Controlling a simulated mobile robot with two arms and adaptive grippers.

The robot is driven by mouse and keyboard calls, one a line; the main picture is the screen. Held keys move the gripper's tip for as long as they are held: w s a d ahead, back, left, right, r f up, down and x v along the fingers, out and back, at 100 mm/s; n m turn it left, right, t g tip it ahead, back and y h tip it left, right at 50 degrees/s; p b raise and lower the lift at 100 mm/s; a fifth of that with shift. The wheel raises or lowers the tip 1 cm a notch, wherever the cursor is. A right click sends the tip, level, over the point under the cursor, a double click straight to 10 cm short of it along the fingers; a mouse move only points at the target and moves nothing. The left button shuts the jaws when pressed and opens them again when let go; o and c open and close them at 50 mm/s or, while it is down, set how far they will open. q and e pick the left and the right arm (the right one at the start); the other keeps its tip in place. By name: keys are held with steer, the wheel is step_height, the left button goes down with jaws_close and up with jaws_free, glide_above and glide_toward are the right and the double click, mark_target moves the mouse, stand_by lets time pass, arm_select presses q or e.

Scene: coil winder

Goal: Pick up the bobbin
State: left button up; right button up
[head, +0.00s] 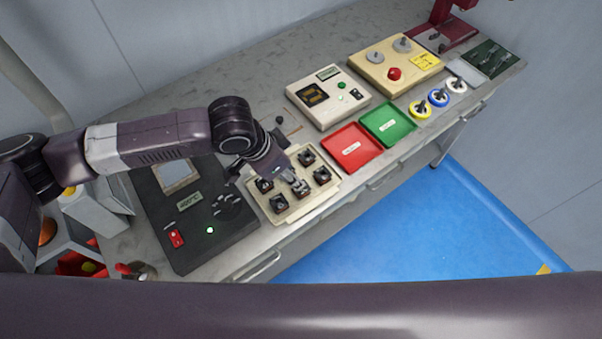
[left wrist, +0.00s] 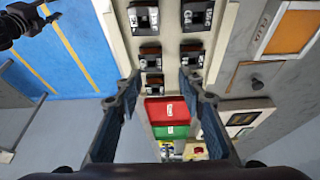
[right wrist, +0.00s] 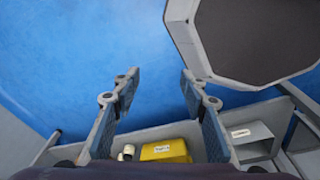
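Several dark bobbins with copper-coloured windings sit in a cream tray (head: 285,213) on the bench. My left gripper (left wrist: 160,84) is open over the tray, with its two fingers apart. In the left wrist view one bobbin (left wrist: 154,81) shows between the fingertips, with a gap on each side; I cannot tell how far below them it is. Other bobbins (left wrist: 151,57) lie beyond it. In the head view the left gripper (head: 296,184) partly covers the tray's middle. My right gripper (right wrist: 158,84) is open and empty, away from the tray, above the blue floor.
A black winder machine (head: 205,240) stands left of the tray. A cream meter box (head: 328,97), a red tray (head: 351,146) and a green tray (head: 388,123) stand to its right. Wire spools (head: 438,97) stand farther right. Free floor (head: 400,235) lies in front.

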mark_target(296, 191)
arm_select(q)
steer(key=shift+s+d+f, duration=0.4)
steer(key=shift+s+f, duration=0.15)
steer(key=shift+s, duration=0.15)
steer(key=shift+p+x, duration=0.85)
steer(key=shift+x, duration=0.4)
arm_select(e)
steer(key=s+r+g, duration=0.1)
steer(key=s+r, duration=0.1)
steer(key=s, duration=0.7)
arm_select(q)
steer(key=x, duration=0.2)
steer(key=shift+w+f, duration=0.15)
steer(key=shift+f, duration=0.25)
steer(key=c, duration=0.9)
steer(key=shift+r, duration=0.4)
steer(key=shift+r+b, duration=1.4)
steer(key=shift+r, duration=8.25)
arm_select(e)
steer(key=shift+w+f, duration=0.8)
steer(key=shift+w, duration=0.2)
steer(key=shift+w+f, duration=0.8)
steer(key=shift+w, duration=0.2)
